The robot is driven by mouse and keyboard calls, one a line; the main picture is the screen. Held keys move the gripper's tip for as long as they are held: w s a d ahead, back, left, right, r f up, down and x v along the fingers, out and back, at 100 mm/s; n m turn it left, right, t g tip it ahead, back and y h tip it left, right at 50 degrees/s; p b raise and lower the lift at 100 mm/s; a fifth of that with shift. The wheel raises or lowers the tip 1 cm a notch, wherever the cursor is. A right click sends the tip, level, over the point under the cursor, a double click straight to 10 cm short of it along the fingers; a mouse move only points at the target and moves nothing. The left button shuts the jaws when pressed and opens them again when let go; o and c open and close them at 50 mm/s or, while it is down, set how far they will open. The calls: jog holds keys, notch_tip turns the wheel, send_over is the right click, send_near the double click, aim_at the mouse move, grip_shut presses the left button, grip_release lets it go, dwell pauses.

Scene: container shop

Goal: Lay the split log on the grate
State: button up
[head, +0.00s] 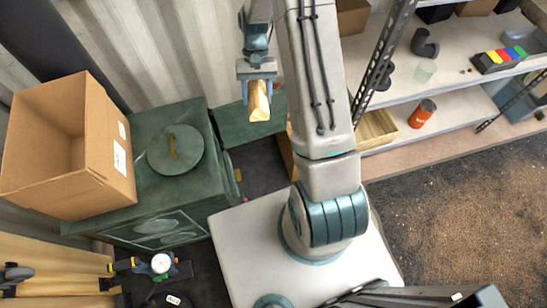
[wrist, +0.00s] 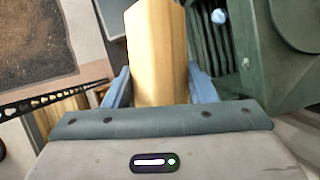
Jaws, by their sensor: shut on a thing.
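My gripper (head: 257,82) is shut on the split log (head: 259,101), a pale yellow wedge of wood. The log hangs below the jaws in the head view, in the air right of the green stove (head: 222,128). In the wrist view the log (wrist: 157,50) sticks out ahead between the two blue-grey fingers. Dark green ribs or bars (wrist: 208,48) show just right of the log there; I cannot tell whether they are the grate. In the head view no grate can be made out.
The stove top bears a round lid (head: 176,150) and an open cardboard box (head: 65,150). A green panel (head: 235,126) juts from the stove's right side, below the log. Shelves (head: 440,80) with an orange can (head: 422,113) stand right of my arm. Gravelly floor (head: 470,190) lies at right.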

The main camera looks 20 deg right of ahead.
jog(key=s+d+f+m+t+y+b, duration=0.1)
jog(key=s+f+m+t+y+b, duration=0.25)
jog(key=f+m+b, duration=0.85)
jog(key=s+d+f+m+t+y+b, duration=0.1)
jog(key=s+f+m+t+y+b, duration=0.3)
jog(key=f+b, duration=1.6)
jog(key=shift+g+y, duration=0.55)
jog(key=shift+g, duration=0.1)
jog(key=shift+w+a+b, duration=0.55)
jog(key=shift+a+b, duration=1.25)
jog(key=shift+a, duration=3.1)
jog(key=shift+w+a+b, duration=0.55)
jog(key=shift+a+b, duration=1.3)
jog(key=shift+a, duration=3.05)
jog(key=shift+w+a+b, duration=0.55)
jog(key=shift+a+b, duration=1.25)
jog(key=shift+a, duration=3.1)
jog(key=shift+a+f, duration=0.25)
jog(key=shift+f+b, duration=0.85)
jog(key=shift+b, duration=0.15)
jog(key=o, duration=1.2)
jog(key=shift+d, duration=0.1)
